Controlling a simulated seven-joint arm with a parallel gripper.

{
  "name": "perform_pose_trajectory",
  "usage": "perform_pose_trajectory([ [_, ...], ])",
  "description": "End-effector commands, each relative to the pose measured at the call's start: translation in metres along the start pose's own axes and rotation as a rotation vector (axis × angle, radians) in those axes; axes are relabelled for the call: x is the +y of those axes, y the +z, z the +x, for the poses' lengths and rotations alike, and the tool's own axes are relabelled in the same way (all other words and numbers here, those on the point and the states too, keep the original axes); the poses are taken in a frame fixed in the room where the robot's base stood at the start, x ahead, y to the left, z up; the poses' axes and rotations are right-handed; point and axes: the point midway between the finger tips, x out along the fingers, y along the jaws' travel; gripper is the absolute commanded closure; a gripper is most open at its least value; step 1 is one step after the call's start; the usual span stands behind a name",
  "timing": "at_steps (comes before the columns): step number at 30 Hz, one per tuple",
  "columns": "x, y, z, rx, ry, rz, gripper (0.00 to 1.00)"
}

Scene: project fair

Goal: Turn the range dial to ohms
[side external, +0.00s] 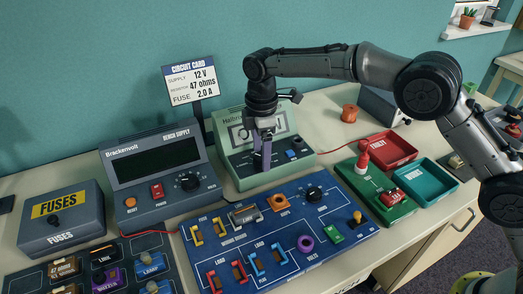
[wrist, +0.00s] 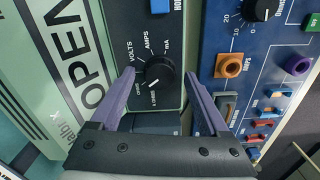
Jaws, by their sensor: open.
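The pale green meter (side external: 283,119) stands at the back middle of the bench; its body also shows at the left of the wrist view (wrist: 62,75), with OPEN on its display. Its black round range dial (wrist: 160,71) sits on a dark panel with VOLTS, AMPS, mA and ohms labels around it. A white mark on the dial faces down towards the ohms lettering; I cannot tell exactly which label it meets. My gripper (side external: 262,165) is open in front of the meter and hides the dial in the side view. In the wrist view its purple fingers (wrist: 159,76) lie on either side of the dial; contact is unclear.
A blue circuit board (side external: 285,258) with coloured sockets is close in front. The Brackenvolt supply (side external: 153,218) stands at left, near a fuses box (side external: 62,238). A green fixture (side external: 388,211) and red and teal trays (side external: 432,178) are at right.

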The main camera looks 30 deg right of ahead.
Motion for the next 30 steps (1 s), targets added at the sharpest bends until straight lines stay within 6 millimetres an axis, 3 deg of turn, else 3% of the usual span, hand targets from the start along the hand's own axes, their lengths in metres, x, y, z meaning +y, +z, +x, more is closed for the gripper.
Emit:
perform_pose_trajectory([
  [8, 0.001, 0.0, -0.011, 0.001, 0.001, 0.0, 0.21],
  [22, 0.001, -0.001, -0.106, 0.003, 0.004, 0.0, 0.21],
  [30, 0.001, 0.0, -0.132, 0.0, 0.001, 0.0, 0.21],
])
